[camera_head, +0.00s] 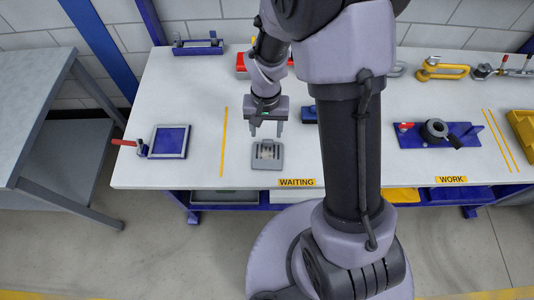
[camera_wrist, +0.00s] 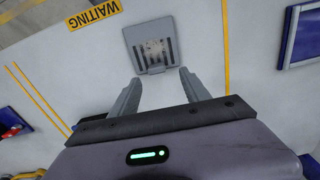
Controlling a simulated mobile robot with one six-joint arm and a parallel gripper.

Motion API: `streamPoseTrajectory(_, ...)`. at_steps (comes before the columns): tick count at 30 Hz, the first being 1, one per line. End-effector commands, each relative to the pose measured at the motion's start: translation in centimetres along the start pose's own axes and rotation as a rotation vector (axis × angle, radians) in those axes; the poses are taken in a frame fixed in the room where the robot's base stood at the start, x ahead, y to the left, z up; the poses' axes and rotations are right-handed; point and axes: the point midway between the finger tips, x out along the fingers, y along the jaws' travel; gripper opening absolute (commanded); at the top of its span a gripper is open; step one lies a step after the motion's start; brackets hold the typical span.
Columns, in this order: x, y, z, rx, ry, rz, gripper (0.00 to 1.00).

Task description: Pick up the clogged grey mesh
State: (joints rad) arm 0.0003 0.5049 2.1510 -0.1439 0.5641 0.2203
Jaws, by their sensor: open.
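The clogged grey mesh (camera_head: 267,156) is a small grey square frame with pale, dirty-looking patches over dark slots. It lies flat on the white table, behind the WAITING label. In the wrist view the mesh (camera_wrist: 153,45) is at the top middle, beyond the fingertips. My gripper (camera_head: 266,131) is open and empty, above the table and just behind the mesh in the head view. In the wrist view my gripper (camera_wrist: 157,77) shows both fingers apart, with nothing between them but table and the mesh's near edge in line with the tips.
A blue square with a grey frame (camera_head: 169,141) and a red-handled clamp (camera_head: 130,144) are to the left. A blue fixture with a black knob (camera_head: 438,133) is at right. The yellow WAITING label (camera_head: 297,182) marks the front edge. Table around the mesh is clear.

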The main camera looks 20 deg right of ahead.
Motion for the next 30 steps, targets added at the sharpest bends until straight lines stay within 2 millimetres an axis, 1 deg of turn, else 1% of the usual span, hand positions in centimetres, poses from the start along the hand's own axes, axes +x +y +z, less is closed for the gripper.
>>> streamPoseTrajectory(5, 1.8, 0.2, 0.0, 0.001, 0.000, 0.000, 0.55)
streamPoseTrajectory(9, 4.8, 0.7, 0.1, -0.001, -0.001, 0.001, 0.55)
streamPoseTrajectory(11, 5.8, 0.6, 0.1, -0.001, -0.001, 0.001, 0.55)
streamPoseTrajectory(12, 6.0, 0.6, 0.1, -0.001, -0.001, 0.000, 0.55)
streamPoseTrajectory(17, 5.7, 0.6, 0.1, -0.001, 0.001, 0.000, 0.55)
streamPoseTrajectory(20, 5.6, 0.6, 0.1, -0.001, 0.001, 0.000, 0.37)
streamPoseTrajectory(21, 5.6, 0.6, 0.1, 0.000, 0.001, 0.000, 0.29)
streamPoseTrajectory(23, 5.6, 0.6, 0.1, 0.000, 0.001, 0.000, 0.17)
streamPoseTrajectory(25, 5.6, 0.6, 0.1, 0.000, 0.001, 0.000, 0.04)
streamPoseTrajectory(26, 5.6, 0.6, 0.1, 0.000, 0.001, 0.000, 0.00)
streamPoseTrajectory(30, 5.6, 0.6, 0.1, 0.000, 0.001, 0.000, 0.00)
